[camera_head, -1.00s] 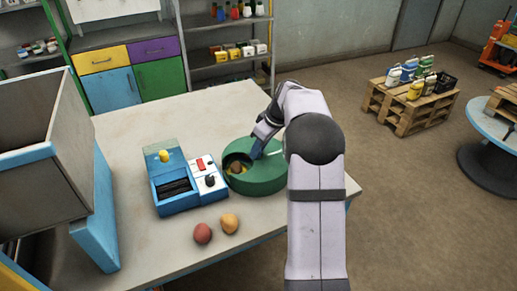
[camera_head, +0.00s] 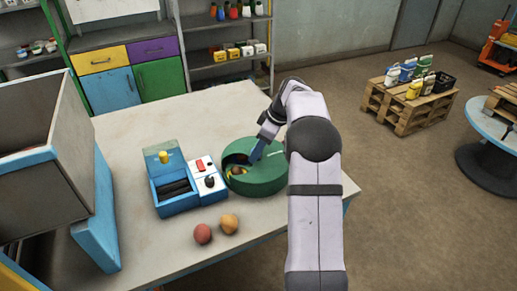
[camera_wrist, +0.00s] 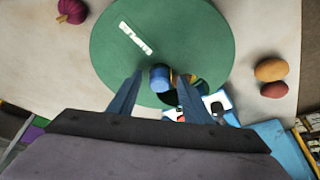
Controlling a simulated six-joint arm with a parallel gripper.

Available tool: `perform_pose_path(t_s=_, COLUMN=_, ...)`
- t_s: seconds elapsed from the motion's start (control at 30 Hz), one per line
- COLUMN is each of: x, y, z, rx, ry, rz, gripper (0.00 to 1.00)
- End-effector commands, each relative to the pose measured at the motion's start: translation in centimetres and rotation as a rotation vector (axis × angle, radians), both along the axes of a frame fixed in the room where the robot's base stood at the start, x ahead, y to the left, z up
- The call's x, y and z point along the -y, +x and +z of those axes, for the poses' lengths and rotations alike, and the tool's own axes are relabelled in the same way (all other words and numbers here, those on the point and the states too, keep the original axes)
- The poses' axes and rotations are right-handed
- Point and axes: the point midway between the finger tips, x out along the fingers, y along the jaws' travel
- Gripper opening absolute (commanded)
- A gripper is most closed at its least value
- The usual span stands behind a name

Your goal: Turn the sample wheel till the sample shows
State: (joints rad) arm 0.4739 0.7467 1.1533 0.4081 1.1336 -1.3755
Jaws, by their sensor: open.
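The sample wheel (camera_head: 266,176) is a round green drum on the table, with a cut-out on its upper left side. Inside the cut-out, partly hidden, a reddish-brown item and something yellow show in the head view. In the wrist view the green top (camera_wrist: 125,60) carries a white label, and the cut-out shows dark space and yellow-orange bits. A blue peg (camera_wrist: 160,79) stands on the wheel beside the cut-out. My gripper (camera_head: 255,154) is over the cut-out side of the wheel. In the wrist view its open fingers (camera_wrist: 160,76) are on either side of the peg; contact is unclear.
A blue box with dark slots (camera_head: 176,192) and a white panel with a red switch and black knob (camera_head: 206,180) stand left of the wheel. Two round items, reddish (camera_head: 202,234) and orange (camera_head: 229,223), lie in front. A purple bulb (camera_wrist: 72,10) lies beyond the wheel.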

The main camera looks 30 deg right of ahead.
Motion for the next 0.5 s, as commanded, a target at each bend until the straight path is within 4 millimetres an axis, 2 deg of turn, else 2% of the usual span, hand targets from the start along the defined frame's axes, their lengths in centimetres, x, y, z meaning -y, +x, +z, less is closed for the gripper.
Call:
perform_pose_path(t_s=0.27, x=0.5, y=-0.4, z=1.4, rx=0.003, ry=-0.002, rz=0.0, gripper=0.45)
perform_pose_path(t_s=0.5, x=1.3, y=-1.3, z=4.4, rx=0.003, ry=-0.001, rz=-0.001, gripper=0.45)
